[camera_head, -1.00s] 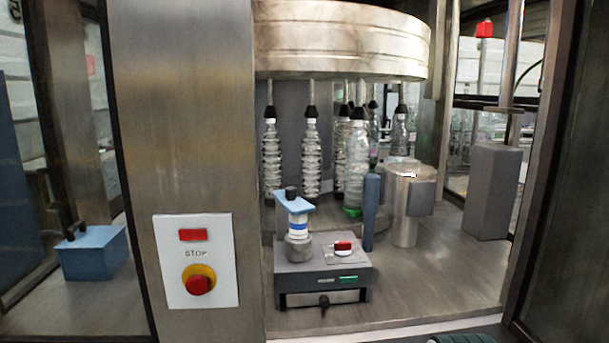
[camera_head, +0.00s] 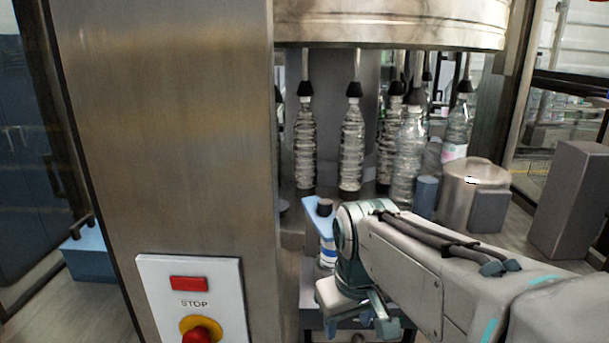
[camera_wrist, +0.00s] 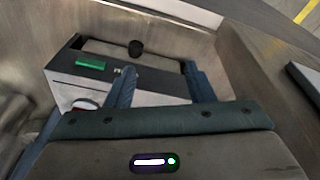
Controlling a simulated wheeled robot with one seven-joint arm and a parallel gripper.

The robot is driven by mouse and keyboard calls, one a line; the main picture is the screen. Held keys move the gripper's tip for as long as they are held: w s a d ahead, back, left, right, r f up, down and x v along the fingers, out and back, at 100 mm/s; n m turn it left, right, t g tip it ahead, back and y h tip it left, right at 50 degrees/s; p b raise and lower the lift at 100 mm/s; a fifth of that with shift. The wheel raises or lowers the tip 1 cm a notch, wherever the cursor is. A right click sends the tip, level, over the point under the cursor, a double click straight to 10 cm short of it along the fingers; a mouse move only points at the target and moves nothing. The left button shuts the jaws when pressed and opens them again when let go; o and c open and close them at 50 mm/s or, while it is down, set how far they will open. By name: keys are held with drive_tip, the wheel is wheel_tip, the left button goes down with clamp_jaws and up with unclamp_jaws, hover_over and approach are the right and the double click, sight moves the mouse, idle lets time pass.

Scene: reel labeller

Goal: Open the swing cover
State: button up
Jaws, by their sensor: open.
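The grey reel labeller (camera_wrist: 62,88) shows upside down in the wrist view, with a green label (camera_wrist: 90,63) on its front. Below that label on the machine is a pale front panel (camera_wrist: 165,55) with a black knob (camera_wrist: 135,47); it looks like the swing cover and appears shut. My gripper (camera_wrist: 161,82) is open and empty. Its two fingers point toward the panel and stand apart from the knob. In the head view my arm hides most of the labeller; its blue bracket with a black cap (camera_head: 325,207) and the label reel (camera_head: 327,250) still show.
A steel pillar with a stop button plate (camera_head: 190,300) stands left of the labeller. Several bottles (camera_head: 351,150) hang behind it under a steel drum. A steel cylinder (camera_head: 458,205) and a grey block (camera_head: 570,205) stand to the right.

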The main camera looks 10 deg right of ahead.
drive_tip(key=w+a+r+n+g+p, duration=0.1)
drive_tip(key=w+r+n+p, duration=0.1)
drive_tip(key=w+r, duration=0.35)
drive_tip(key=w+r+n+p, duration=0.2)
drive_tip(key=w+r, duration=0.1)
drive_tip(key=r, duration=0.6)
drive_tip(key=n+g, duration=0.1)
drive_tip(key=n, duration=0.6)
approach(325, 201)
wheel_tip(325, 201, down, 9)
drive_tip(key=shift+d+f+b, duration=0.1)
drive_tip(key=shift+b, duration=1.05)
clamp_jaws()
